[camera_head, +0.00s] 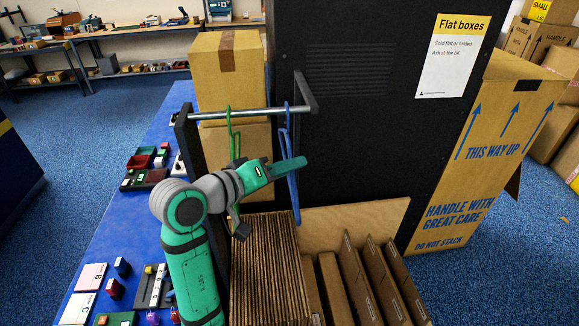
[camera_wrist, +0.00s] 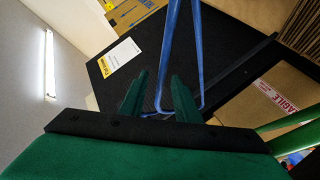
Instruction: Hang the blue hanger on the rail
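The blue hanger (camera_head: 294,190) hangs down near the right end of the metal rail (camera_head: 262,112). Its top overlaps the rail there, and it looks to be hooked over it. My gripper (camera_head: 299,163) is at the hanger's body, below the rail, reaching in from the left. In the wrist view, the two green fingers (camera_wrist: 158,80) stand apart. One bar of the blue hanger (camera_wrist: 165,50) shows in the gap between them, with space on both sides. Another bar passes beside the right finger. Whether a finger touches the hanger is unclear.
A green hanger (camera_head: 230,125) hangs on the rail left of the blue one; it also shows in the wrist view (camera_wrist: 290,125). Stacked cartons (camera_head: 228,75) stand behind the rail, a black cabinet (camera_head: 370,140) at right. Flat cardboard (camera_head: 268,265) stands below.

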